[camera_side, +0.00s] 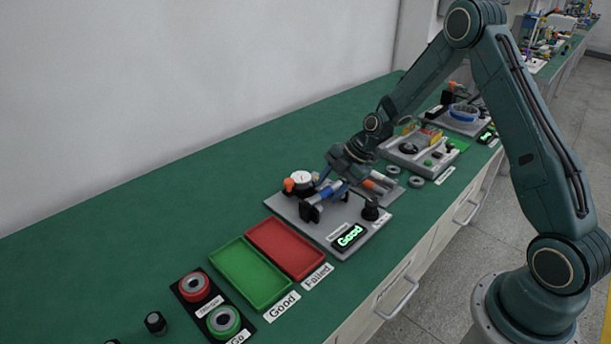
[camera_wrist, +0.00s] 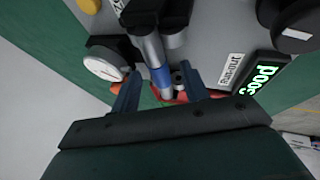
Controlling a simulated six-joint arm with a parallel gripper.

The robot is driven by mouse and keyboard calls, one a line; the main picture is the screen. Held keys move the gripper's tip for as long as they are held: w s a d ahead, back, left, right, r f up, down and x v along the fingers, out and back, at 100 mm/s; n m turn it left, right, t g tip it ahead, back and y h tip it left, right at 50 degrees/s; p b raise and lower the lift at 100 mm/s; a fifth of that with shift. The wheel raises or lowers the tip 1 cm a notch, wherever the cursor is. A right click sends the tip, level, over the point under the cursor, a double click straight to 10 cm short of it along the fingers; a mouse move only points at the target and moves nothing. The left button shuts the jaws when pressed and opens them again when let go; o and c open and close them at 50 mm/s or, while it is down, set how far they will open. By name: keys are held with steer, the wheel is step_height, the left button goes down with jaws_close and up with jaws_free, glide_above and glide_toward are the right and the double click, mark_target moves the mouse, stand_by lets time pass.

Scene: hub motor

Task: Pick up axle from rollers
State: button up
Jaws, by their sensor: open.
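The axle (camera_wrist: 160,75) is a silver rod with a blue band. In the wrist view it runs down from a dark support (camera_wrist: 155,12) at the top to between my fingers. In the side view the axle (camera_side: 325,194) lies on the grey run-out station. My gripper (camera_wrist: 162,88) is open, with one blue finger on each side of the axle's banded part; contact cannot be told. In the side view my gripper (camera_side: 338,182) is just over the station and hides part of the axle. The rollers cannot be made out clearly.
A white dial gauge (camera_side: 301,177) stands close to my gripper, also visible in the wrist view (camera_wrist: 103,66). A dark knob (camera_side: 370,209) and a lit "Good" display (camera_side: 350,236) are at the front. Red (camera_side: 318,268) and green (camera_side: 262,303) trays lie left. Another station (camera_side: 420,150) is to the right.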

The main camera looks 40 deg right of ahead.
mark_target(330, 190)
steer(key=shift+c, duration=0.5)
jaws_close()
steer(key=shift+r, duration=0.2)
step_height(330, 190, up, 20)
steer(key=shift+f, duration=0.15)
stand_by(0.6)
stand_by(0.5)
